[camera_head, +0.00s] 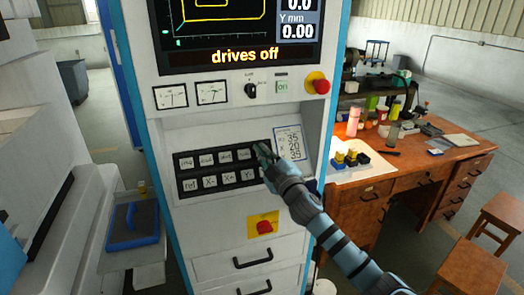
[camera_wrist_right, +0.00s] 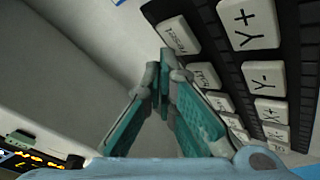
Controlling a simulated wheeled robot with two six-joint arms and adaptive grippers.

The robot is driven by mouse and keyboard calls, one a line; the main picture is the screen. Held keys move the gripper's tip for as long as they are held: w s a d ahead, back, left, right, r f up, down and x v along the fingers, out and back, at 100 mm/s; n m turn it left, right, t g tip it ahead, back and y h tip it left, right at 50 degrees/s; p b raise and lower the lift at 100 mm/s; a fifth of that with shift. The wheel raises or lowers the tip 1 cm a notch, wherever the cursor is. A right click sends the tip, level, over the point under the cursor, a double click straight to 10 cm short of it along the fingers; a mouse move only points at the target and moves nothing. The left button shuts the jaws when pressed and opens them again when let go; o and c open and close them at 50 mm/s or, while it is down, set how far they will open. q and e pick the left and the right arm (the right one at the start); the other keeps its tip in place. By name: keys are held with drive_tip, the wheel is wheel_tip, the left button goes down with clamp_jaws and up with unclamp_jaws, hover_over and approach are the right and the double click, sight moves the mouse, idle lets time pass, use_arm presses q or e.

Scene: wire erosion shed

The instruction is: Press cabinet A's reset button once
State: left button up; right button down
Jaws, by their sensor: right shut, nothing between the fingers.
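The cabinet (camera_head: 190,226) has a black two-row keypad (camera_head: 214,167) on its sloping panel. No letter naming the cabinet is readable. In the right wrist view the reset key (camera_wrist_right: 180,36) is a white key at the end of its row, beside Y+. My right gripper (camera_head: 263,152) is shut and empty at the right end of the keypad's top row, hiding the key there in the head view. In the wrist view its fingertips (camera_wrist_right: 164,72) sit just below the reset key in the picture, near the start key (camera_wrist_right: 204,76). I cannot tell whether they touch anything. My left gripper is not in view.
The screen (camera_head: 240,30) reads "drives off". Below it are dials, a rotary switch (camera_head: 251,91), a green button (camera_head: 282,86) and a red mushroom button (camera_head: 318,86). A red knob (camera_head: 264,227) on yellow sits lower down. A wooden desk (camera_head: 400,180) stands at the right.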

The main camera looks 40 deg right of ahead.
drive_tip(key=shift+s+r, duration=0.1)
drive_tip(key=shift+s, duration=0.05)
drive_tip(key=s+r, duration=0.1)
drive_tip(key=s, duration=0.1)
drive_tip(key=s+a+r+p, duration=0.1)
drive_tip(key=r, duration=0.1)
drive_tip(key=shift+s+a, duration=0.2)
drive_tip(key=shift+s, duration=0.2)
idle(0.7)
